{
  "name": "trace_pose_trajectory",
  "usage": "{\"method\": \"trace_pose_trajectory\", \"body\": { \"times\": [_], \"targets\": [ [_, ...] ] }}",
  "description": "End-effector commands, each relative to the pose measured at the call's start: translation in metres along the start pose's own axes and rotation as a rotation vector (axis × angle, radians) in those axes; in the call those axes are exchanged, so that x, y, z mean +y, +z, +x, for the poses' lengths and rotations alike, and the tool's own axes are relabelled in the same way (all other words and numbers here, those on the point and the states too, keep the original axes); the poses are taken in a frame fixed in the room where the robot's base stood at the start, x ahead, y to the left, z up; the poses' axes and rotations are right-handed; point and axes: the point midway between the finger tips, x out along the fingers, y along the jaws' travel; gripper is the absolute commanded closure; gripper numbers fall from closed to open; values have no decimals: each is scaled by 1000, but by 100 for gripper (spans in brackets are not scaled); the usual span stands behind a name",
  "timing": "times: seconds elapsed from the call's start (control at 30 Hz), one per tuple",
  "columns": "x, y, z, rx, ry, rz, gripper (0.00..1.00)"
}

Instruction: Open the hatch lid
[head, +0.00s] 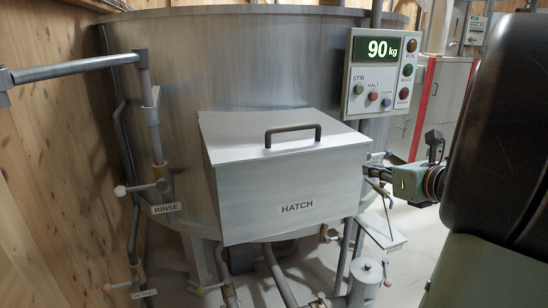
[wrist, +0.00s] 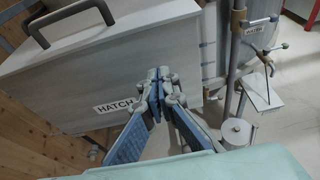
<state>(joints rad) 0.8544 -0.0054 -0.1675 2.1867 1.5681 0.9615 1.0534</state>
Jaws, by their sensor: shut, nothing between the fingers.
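The hatch lid (head: 265,138) is the flat grey top of a metal box with a HATCH label on its front. It lies shut on the box, with a dark bar handle (head: 293,136) standing up from it. In the wrist view the handle (wrist: 68,20) shows at the upper left, and the label below it. My gripper (head: 373,172) is at the right side of the box in the head view, below the level of the handle. In the wrist view my gripper (wrist: 158,75) has its fingertips together with nothing between them, in front of the box. It is apart from the handle.
The box is on a large steel tank (head: 230,60). A control panel (head: 380,75) reading 90 kg stands at the upper right. Pipes and a RINSE valve (head: 160,186) are at the left. A small canister (head: 366,280) and more pipes are at the lower right.

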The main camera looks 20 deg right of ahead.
Motion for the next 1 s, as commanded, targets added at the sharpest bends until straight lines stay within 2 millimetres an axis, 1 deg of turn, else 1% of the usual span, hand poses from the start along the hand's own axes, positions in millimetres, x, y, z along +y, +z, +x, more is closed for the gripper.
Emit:
{"method": "trace_pose_trajectory", "body": {
  "times": [0.03,0.4,0.5,0.6,0.73,1.0],
  "targets": [
    [2,-1,10,2,6,1,100],
    [2,-1,88,3,7,-2,100],
    [1,22,78,-3,2,-7,100],
    [1,30,75,0,2,-5,100],
    [1,37,72,1,2,-3,100],
    [1,38,72,1,3,-4,100]
  ]
}}
